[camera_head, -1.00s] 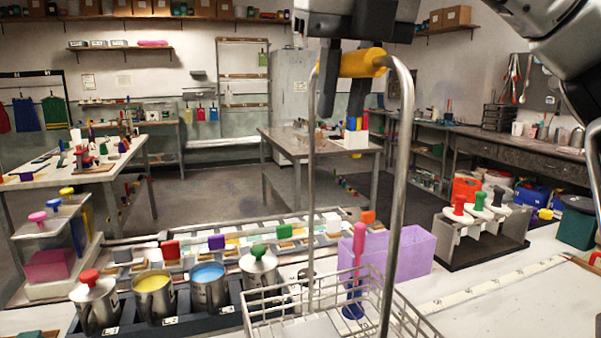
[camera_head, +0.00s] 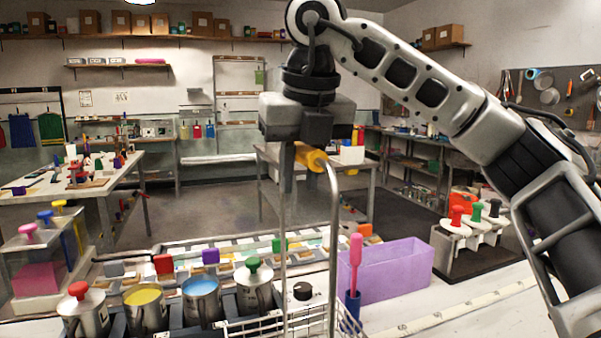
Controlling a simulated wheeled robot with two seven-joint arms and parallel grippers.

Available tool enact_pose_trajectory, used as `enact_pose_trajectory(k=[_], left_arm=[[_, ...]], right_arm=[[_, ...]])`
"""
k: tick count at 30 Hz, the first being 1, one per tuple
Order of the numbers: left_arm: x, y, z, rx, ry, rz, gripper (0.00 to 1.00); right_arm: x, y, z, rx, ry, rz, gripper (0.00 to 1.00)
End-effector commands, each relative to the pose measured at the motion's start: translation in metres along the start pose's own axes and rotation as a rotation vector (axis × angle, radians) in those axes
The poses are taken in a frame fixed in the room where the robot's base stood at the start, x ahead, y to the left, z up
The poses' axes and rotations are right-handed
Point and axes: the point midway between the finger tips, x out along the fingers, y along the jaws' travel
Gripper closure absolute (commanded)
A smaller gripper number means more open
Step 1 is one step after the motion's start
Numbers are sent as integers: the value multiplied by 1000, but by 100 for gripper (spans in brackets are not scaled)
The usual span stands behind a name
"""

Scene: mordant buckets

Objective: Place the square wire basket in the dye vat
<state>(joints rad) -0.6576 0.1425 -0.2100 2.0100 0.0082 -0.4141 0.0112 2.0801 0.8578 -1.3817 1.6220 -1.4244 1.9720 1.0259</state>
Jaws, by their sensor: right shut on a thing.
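My right gripper (camera_head: 300,165) is shut on the yellow grip (camera_head: 311,158) at the top of a tall wire handle. The handle belongs to the square wire basket (camera_head: 262,326), whose rim shows at the bottom edge; its lower part is cut off. To its left is a row of metal pots: one with a red-knobbed lid (camera_head: 84,312), an open one with yellow liquid (camera_head: 146,312), an open one with blue liquid (camera_head: 201,303), and one with a green-knobbed lid (camera_head: 254,290). I cannot tell which vessel is the dye vat. My left gripper is out of view.
A purple box (camera_head: 388,270) and a blue holder with a pink-handled tool (camera_head: 355,265) stand just right of the basket. Trays of coloured blocks lie behind the pots.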

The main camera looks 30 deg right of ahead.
Motion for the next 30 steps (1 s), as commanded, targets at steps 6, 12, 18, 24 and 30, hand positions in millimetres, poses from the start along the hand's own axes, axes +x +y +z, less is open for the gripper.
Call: enact_pose_trajectory(k=[6,12,18,24,30], left_arm=[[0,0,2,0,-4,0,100],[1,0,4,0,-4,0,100],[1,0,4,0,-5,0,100],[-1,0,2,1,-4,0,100],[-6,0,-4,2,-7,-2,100]], right_arm=[[-1,0,0,1,-3,2,100],[2,0,-1,0,1,-1,55],[2,0,-1,0,1,-1,55],[-9,0,1,1,-1,0,55],[-52,0,1,2,-6,-1,55]])
